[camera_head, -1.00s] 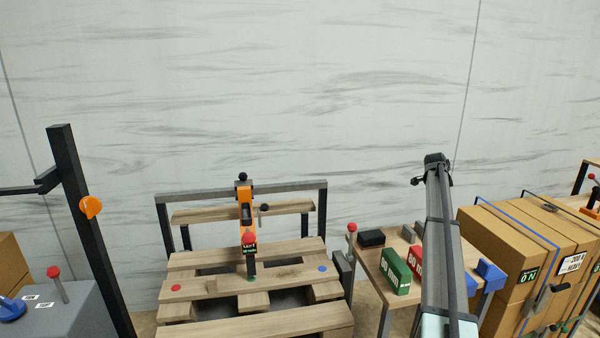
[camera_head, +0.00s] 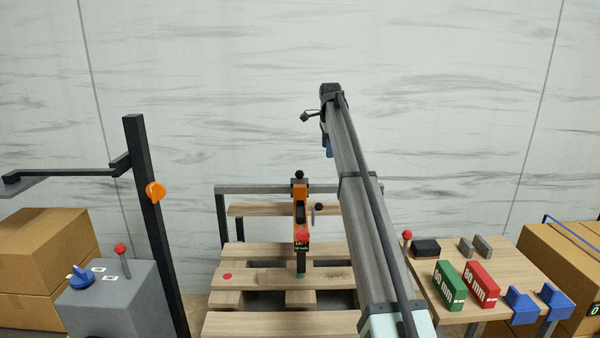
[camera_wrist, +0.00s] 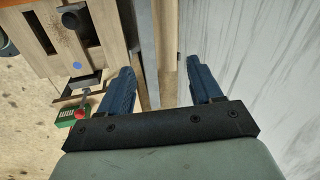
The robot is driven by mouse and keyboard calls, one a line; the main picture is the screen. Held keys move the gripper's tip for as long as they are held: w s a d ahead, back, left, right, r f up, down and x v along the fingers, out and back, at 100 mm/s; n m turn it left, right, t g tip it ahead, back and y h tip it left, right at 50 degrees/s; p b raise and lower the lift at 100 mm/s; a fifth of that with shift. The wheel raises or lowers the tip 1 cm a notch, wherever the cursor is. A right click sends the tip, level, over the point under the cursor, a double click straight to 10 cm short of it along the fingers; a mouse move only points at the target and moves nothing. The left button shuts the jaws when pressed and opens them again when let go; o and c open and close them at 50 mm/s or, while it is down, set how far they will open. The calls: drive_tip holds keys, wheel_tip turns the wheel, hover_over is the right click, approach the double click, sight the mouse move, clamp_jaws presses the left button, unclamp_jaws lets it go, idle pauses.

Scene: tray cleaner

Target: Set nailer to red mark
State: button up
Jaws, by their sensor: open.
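The orange and black nailer (camera_head: 300,205) hangs on the grey rail frame (camera_head: 265,189) behind the wooden pallet. It has a black ball knob on top, a black side knob and a red ball at its front. Its black tip stands at the green mark (camera_head: 300,277). The red mark (camera_head: 227,276) is a dot on the same pallet board, left of the nailer. My gripper (camera_head: 328,147) is high, above and right of the nailer, apart from it. In the wrist view, my gripper (camera_wrist: 163,83) has its blue fingers wide apart with nothing held between them.
My arm crosses the pallet's right side and hides part of it. A side table (camera_head: 500,262) at right carries green and red boxes. A black post (camera_head: 155,225) with an orange knob and a grey box (camera_head: 112,295) stand at left. The wrist view shows a blue mark (camera_wrist: 77,66).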

drive_tip(key=w+v, duration=0.1)
drive_tip(key=v, duration=0.2)
hover_over(300, 171)
drive_tip(key=s, duration=0.2)
drive_tip(key=shift+n+g+y, duration=0.3)
drive_tip(key=shift+n, duration=0.1)
drive_tip(key=f, duration=0.4)
drive_tip(key=w+f, duration=0.1)
drive_tip(key=f, duration=0.3)
drive_tip(key=w+f, duration=0.1)
drive_tip(key=f, duration=0.4)
drive_tip(key=shift+w+f, duration=0.1)
drive_tip(key=shift+w, duration=0.15)
clamp_jaws()
